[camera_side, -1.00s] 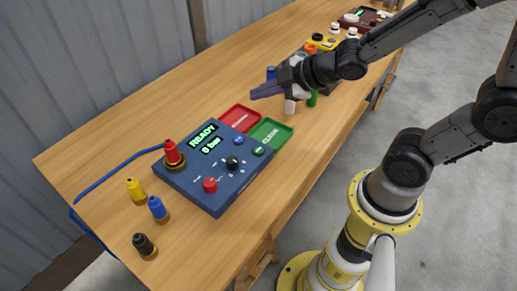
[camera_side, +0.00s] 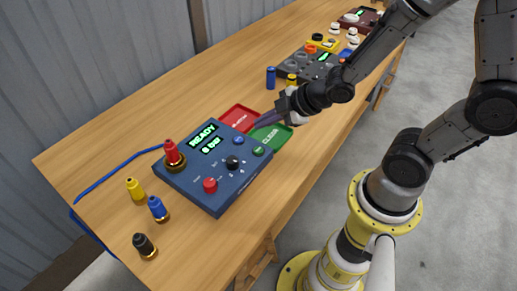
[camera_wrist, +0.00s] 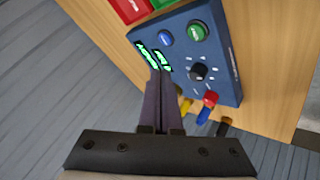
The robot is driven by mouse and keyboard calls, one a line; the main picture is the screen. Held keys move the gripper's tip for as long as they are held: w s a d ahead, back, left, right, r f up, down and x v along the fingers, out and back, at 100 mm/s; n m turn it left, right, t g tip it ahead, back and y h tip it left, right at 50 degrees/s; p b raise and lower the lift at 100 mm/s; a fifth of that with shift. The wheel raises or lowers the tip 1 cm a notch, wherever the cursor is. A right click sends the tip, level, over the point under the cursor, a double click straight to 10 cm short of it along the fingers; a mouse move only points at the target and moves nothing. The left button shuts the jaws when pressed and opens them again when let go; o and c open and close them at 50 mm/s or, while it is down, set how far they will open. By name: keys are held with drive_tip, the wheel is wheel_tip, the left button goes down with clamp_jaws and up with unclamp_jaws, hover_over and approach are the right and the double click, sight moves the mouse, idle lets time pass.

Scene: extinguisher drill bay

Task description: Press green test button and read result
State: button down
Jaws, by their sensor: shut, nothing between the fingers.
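The blue test box (camera_side: 215,200) lies on the bench, with a lit display (camera_side: 207,139) that reads "READY" and what looks like "0 bar". Its green button (camera_side: 258,151) is at the right corner, beside a blue button (camera_side: 239,140). The green button (camera_wrist: 197,31) also shows at the top of the wrist view, unobstructed. My gripper (camera_side: 258,123) is shut and empty. In the side view its tips appear over the trays, near the box's far right corner. In the wrist view the fingers (camera_wrist: 160,77) overlap the display's edge; their height above the box is unclear.
A red tray (camera_side: 237,116) and a green "CLEAR" tray (camera_side: 279,138) adjoin the box. A black knob (camera_side: 232,162) and red button (camera_side: 210,185) are on its panel. A red-capped fitting (camera_side: 172,152) with a blue hose stands at its left. Several loose fittings stand nearby.

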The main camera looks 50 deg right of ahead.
sight(263, 150)
drive_tip(key=shift+f, duration=3.2)
drive_tip(key=shift+f, duration=0.15)
drive_tip(key=shift+f, duration=0.25)
drive_tip(key=shift+f, duration=0.45)
drive_tip(key=shift+r, duration=0.1)
idle(0.4)
drive_tip(key=shift+r, duration=0.75)
drive_tip(key=shift+r, duration=2.5)
